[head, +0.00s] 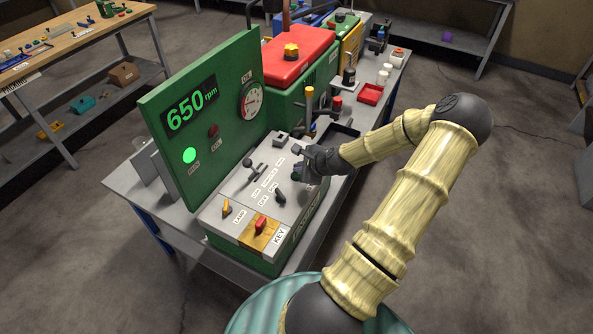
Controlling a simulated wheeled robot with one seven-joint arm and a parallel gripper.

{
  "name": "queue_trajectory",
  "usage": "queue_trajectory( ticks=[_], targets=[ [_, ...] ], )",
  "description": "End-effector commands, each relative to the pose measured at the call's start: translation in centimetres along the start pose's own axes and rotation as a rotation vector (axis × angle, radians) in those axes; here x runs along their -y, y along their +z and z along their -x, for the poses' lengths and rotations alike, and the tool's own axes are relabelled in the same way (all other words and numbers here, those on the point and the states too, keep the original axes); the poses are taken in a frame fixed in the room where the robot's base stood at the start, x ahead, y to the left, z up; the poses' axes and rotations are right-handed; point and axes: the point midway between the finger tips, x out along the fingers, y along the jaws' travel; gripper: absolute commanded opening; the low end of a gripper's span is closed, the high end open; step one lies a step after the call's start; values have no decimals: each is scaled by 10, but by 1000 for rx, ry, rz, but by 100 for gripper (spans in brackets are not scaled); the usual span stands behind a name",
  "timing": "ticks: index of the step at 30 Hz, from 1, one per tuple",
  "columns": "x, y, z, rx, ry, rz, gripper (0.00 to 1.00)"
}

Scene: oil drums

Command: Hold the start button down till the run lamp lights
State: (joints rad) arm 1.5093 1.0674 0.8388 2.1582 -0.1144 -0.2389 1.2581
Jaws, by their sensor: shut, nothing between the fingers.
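The grey control console (228,223) stands at the front of the bench, with a green upright panel (160,105) behind it. A round lamp (189,155) on the panel glows bright green; its small label looks like RUN. A second, dark red lamp (213,131) beside it is unlit. The display (190,104) reads 650 rpm in green. My gripper (299,172) is shut and empty, low over the console's far right part. The start button is not clearly visible; the gripper covers that area, and I cannot tell whether the fingers touch a button.
The console carries a red key switch on a yellow plate (261,226), an orange lamp switch (227,208), a black knob (280,195) and a lever (249,163). A gauge (251,100) is on the panel.

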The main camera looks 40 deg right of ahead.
Motion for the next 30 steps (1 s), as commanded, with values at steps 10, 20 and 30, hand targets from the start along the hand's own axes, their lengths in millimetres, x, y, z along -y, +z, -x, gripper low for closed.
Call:
queue_trajectory(
  ticks=[10,20,30],
  targets=[
    [5,4,6,1,-1,1,0],
    [11,11,15,1,-1,2,0],
    [25,25,34,0,-1,1,0]
  ],
)
